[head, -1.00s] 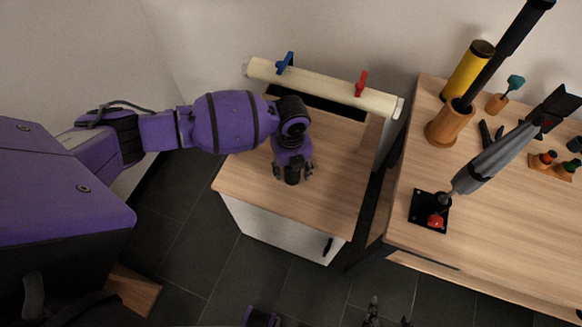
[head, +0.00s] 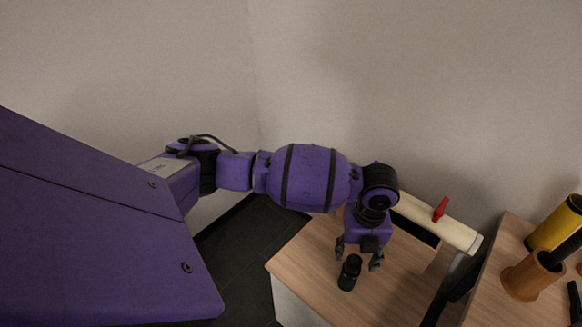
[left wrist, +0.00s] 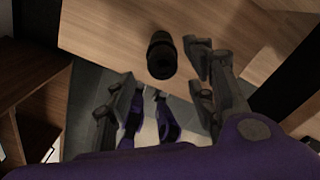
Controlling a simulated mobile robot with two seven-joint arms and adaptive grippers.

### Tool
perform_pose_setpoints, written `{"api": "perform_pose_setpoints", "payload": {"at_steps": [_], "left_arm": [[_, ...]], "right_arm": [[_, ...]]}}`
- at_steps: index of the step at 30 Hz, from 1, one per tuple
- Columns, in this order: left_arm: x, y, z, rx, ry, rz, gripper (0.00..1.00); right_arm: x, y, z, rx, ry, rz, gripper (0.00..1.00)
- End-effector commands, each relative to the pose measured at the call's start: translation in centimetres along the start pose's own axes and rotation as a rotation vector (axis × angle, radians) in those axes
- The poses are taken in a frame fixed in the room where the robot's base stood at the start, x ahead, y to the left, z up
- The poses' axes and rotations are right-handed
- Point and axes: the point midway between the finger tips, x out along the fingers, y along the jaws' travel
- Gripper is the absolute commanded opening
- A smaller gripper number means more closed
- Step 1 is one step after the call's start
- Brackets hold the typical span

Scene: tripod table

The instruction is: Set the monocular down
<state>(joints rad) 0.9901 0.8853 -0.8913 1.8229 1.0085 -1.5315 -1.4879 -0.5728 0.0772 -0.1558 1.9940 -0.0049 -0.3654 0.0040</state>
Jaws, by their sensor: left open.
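The monocular (head: 349,273), a small dark cylinder, appears to stand upright on the light wooden top of a low cabinet (head: 310,262). It also shows in the left wrist view (left wrist: 161,57), close to the edge of the wooden top. My left gripper (head: 358,258) is open, pointing down at the monocular, with its fingers spread to either side. In the left wrist view the monocular lies ahead of the open fingers (left wrist: 152,85), nearer the right-hand ones, and no grip on it shows. My right gripper is not identifiable now.
A cream rail (head: 440,222) with a red handle (head: 440,209) runs along the cabinet's back. To the right, another wooden table (head: 495,285) holds a yellow cylinder (head: 556,224) and a wooden cup (head: 528,279). Bare top lies around the monocular.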

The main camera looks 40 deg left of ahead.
Motion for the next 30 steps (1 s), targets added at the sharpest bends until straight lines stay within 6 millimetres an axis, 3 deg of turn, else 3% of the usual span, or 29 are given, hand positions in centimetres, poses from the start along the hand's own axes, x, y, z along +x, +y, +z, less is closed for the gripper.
{"api": "perform_pose_setpoints", "payload": {"at_steps": [4, 8, 12, 17, 20, 23, 26, 30], "left_arm": [[1.1, -0.2, -1.1, -0.032, 0.019, -0.022, 0.5], [4.3, -1.2, -4.8, -0.167, 0.078, -0.114, 0.5], [8.5, -2.7, -10.4, -0.468, 0.192, -0.277, 0.5], [11.4, -2.7, -14.7, -0.902, 0.32, -0.447, 0.5], [12.7, -1.1, -16.2, -1.19, 0.381, -0.533, 0.5], [13.7, 1.8, -16.8, -1.471, 0.413, -0.608, 0.5], [14.6, 5.8, -17.2, -1.728, 0.417, -0.676, 0.5], [15.4, 13.1, -17.9, -2.055, 0.372, -0.767, 0.5]], "right_arm": [[0.0, 0.0, 0.0, 0.0, 0.0, 0.0, 0.58], [0.0, 0.0, 0.0, 0.0, 0.0, -0.001, 0.58], [0.0, -0.1, 0.0, 0.0, 0.0, -0.001, 0.58], [0.1, -0.1, -0.1, -0.001, 0.002, -0.001, 0.58], [0.1, -0.1, -0.2, -0.001, 0.003, -0.001, 0.58], [0.1, -0.1, -0.2, -0.001, 0.004, -0.001, 0.58], [0.1, -0.1, -0.3, -0.001, 0.005, -0.001, 0.58], [0.1, 0.0, -0.3, -0.001, 0.006, -0.001, 0.58]]}}
